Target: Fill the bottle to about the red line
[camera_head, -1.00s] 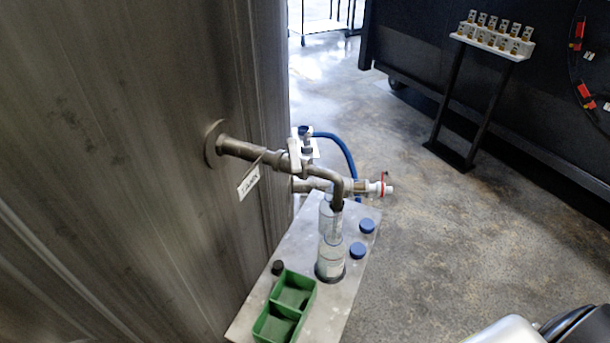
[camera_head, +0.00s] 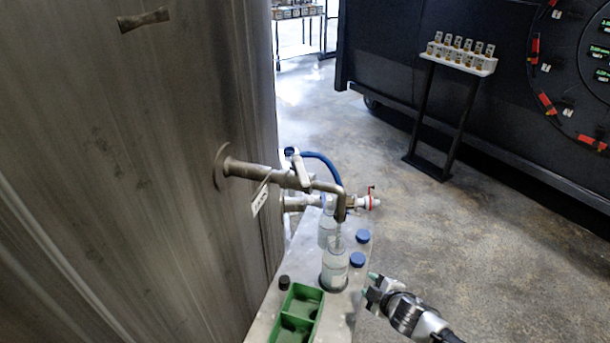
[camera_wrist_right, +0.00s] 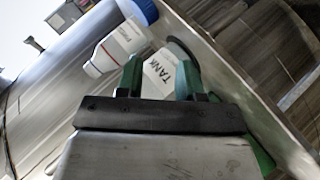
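A clear bottle (camera_head: 335,272) stands upright in a dark ring on the metal shelf, below the outlet of a bent metal tap (camera_head: 325,187). Its liquid level and red line are too small to tell in the head view. A second clear bottle (camera_head: 327,228) stands behind it. The tap has a lever (camera_head: 300,168) and a hanging tag (camera_head: 260,200). My right gripper (camera_head: 372,290) is right of the front bottle, apart from it. In the right wrist view its green fingers (camera_wrist_right: 160,72) are apart, with a white "TANK" label (camera_wrist_right: 165,75) beyond them. My left gripper is out of view.
A green divided tray (camera_head: 318,318), a black cap (camera_head: 284,282) and blue caps (camera_head: 357,259) are on the shelf (camera_head: 262,325). A large metal tank wall (camera_head: 120,180) fills the left. A vial stand (camera_head: 458,55) is at the back right.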

